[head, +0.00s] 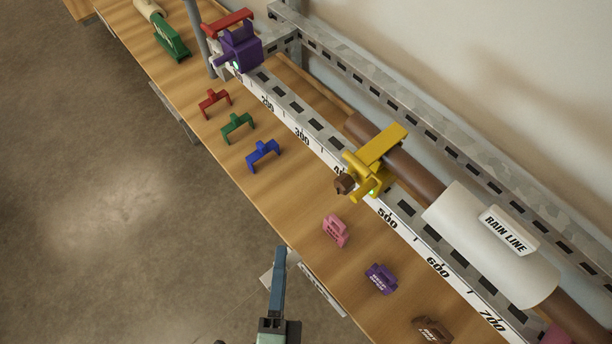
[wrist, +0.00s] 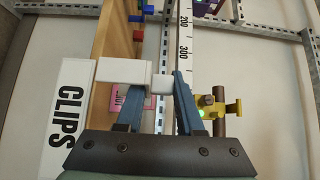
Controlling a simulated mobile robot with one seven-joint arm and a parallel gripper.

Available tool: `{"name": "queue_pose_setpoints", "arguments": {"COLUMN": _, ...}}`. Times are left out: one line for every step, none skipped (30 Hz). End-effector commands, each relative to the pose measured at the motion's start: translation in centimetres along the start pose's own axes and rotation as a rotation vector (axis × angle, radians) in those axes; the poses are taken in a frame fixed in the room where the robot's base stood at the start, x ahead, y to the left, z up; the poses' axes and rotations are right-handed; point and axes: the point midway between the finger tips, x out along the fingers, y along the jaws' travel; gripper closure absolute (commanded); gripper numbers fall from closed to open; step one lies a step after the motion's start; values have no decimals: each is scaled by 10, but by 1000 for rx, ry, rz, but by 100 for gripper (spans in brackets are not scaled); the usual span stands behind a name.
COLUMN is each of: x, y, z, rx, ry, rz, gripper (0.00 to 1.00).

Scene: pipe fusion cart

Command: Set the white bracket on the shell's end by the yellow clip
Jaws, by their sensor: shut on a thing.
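My gripper (head: 279,262) is low in the head view, off the front edge of the bench. In the wrist view its blue fingers (wrist: 160,86) are shut on the white bracket (wrist: 122,72), which sticks out to the left. In the head view I cannot make out the bracket clearly. The white shell (head: 478,258), labelled RAIN LINE, sits around the brown pipe (head: 398,163) at the right. The yellow clip (head: 380,148) is on the rail up-left of the shell's near-left end, apart from it. It also shows in the wrist view (wrist: 234,108), right of my fingers.
Red (head: 214,101), green (head: 237,124) and blue (head: 263,152) brackets stand on the bench. Pink (head: 335,231), purple (head: 381,278) and brown (head: 432,328) blocks lie nearer. A purple clip (head: 240,50) stands at the far rail. A CLIPS sign (wrist: 69,117) is at left. Floor in front is clear.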

Motion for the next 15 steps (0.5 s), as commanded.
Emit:
{"name": "queue_pose_setpoints", "arguments": {"x": 5, "y": -1, "z": 0, "rx": 1, "ry": 3, "rz": -4, "gripper": 100}}
{"name": "queue_pose_setpoints", "arguments": {"x": 9, "y": -2, "z": 0, "rx": 2, "ry": 3, "rz": -5, "gripper": 100}}
{"name": "queue_pose_setpoints", "arguments": {"x": 16, "y": -2, "z": 0, "rx": 2, "ry": 4, "rz": -5, "gripper": 100}}
{"name": "queue_pose_setpoints", "arguments": {"x": 23, "y": -3, "z": 0, "rx": 1, "ry": 5, "rz": -7, "gripper": 100}}
{"name": "queue_pose_setpoints", "arguments": {"x": 31, "y": -4, "z": 0, "rx": 1, "ry": 4, "rz": -7, "gripper": 100}}
{"name": "queue_pose_setpoints", "arguments": {"x": 42, "y": -4, "z": 0, "rx": 0, "ry": 4, "rz": -8, "gripper": 100}}
{"name": "queue_pose_setpoints", "arguments": {"x": 50, "y": -4, "z": 0, "rx": 0, "ry": 4, "rz": -7, "gripper": 100}}
{"name": "queue_pose_setpoints", "arguments": {"x": 58, "y": -4, "z": 0, "rx": 1, "ry": 5, "rz": -8, "gripper": 100}}
{"name": "queue_pose_setpoints", "arguments": {"x": 68, "y": -4, "z": 0, "rx": 2, "ry": 4, "rz": -7, "gripper": 100}}
{"name": "queue_pose_setpoints", "arguments": {"x": 76, "y": -4, "z": 0, "rx": 2, "ry": 4, "rz": -7, "gripper": 100}}
{"name": "queue_pose_setpoints", "arguments": {"x": 84, "y": -4, "z": 0, "rx": 1, "ry": 4, "rz": -7, "gripper": 100}}
{"name": "queue_pose_setpoints", "arguments": {"x": 94, "y": -4, "z": 0, "rx": 1, "ry": 4, "rz": -7, "gripper": 100}}
{"name": "queue_pose_setpoints", "arguments": {"x": 102, "y": -4, "z": 0, "rx": 0, "ry": 3, "rz": -6, "gripper": 100}}
{"name": "queue_pose_setpoints", "arguments": {"x": 110, "y": -4, "z": -1, "rx": 0, "ry": 4, "rz": -6, "gripper": 100}}
{"name": "queue_pose_setpoints", "arguments": {"x": 119, "y": -4, "z": -1, "rx": 0, "ry": 4, "rz": -6, "gripper": 100}}
